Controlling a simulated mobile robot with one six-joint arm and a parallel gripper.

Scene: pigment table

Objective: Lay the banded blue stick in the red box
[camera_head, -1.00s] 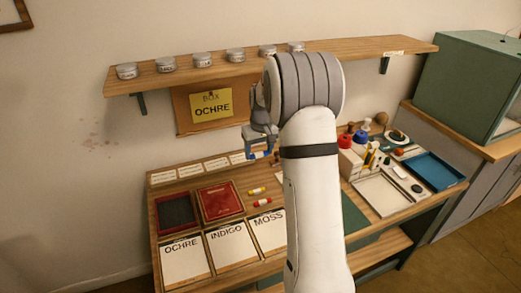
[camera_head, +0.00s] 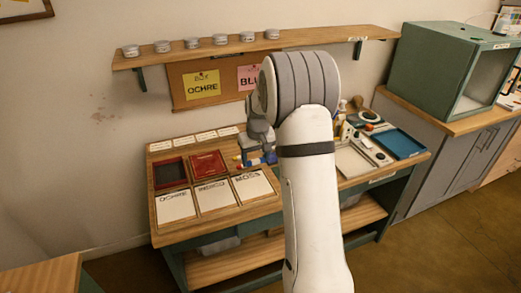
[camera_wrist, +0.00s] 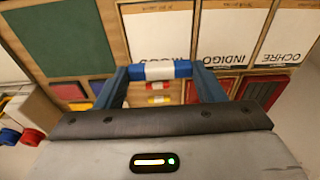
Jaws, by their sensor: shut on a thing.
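My gripper (camera_wrist: 160,75) is shut on the banded blue stick (camera_wrist: 160,70), which lies crosswise between its two blue fingers and has a white band in the middle. In the head view my gripper (camera_head: 262,160) is low over the table's back middle, right of the red box; the stick is too small there to tell from the fingers. The red box (camera_head: 156,175) shows a red rim around a dark inside, at the table's left. A bright red panel-like piece (camera_head: 207,164) sits against its right side; I cannot tell whether it is its lid.
A yellow stick and a red stick (camera_wrist: 155,100) lie beneath my gripper. White cards, OCHRE (camera_head: 175,206), INDIGO and MOSS, lie in front. Trays and bottles fill the right side. A shelf (camera_head: 250,48) with several tins overhangs the back.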

